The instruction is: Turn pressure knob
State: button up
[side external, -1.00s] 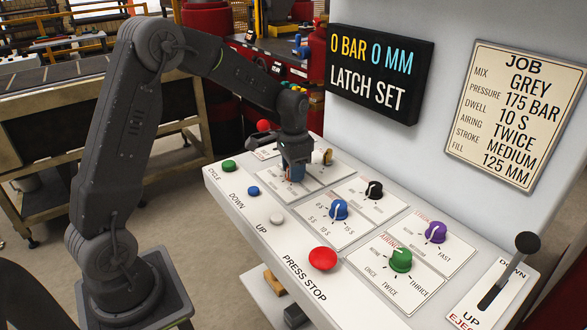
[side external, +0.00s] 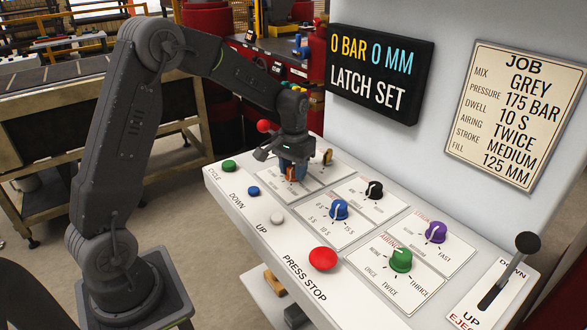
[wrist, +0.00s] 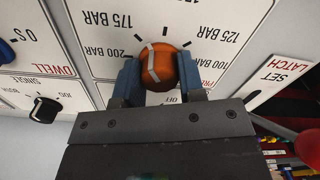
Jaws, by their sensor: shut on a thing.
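The orange pressure knob (wrist: 162,66) sits between the two blue fingers of my gripper (wrist: 158,78) in the wrist view, with a finger on each side, shut on it. A pale pointer line crosses the knob and leans up-left, towards the 175 BAR side of the dial; its exact mark is hard to tell. The pressure dial plate (wrist: 105,48) shows 100, 125, 175 and 200 BAR and a partly covered OFF. In the side view my gripper (side external: 292,172) reaches down on the panel and mostly hides the knob.
The blue dwell knob (side external: 339,210), black knob (side external: 374,190), green airing knob (side external: 400,260) and purple knob (side external: 435,232) stand nearby. A red press stop button (side external: 323,258) is in front. The display (side external: 375,75) reads 0 BAR, 0 MM, LATCH SET. The job sheet (side external: 516,115) lists 175 BAR.

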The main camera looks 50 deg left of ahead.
aim_at(293, 167)
jog(key=shift+n, duration=1.2)
jog(key=o, duration=0.9)
notch_tip(293, 167, up, 14)
jog(key=shift+f, duration=0.1)
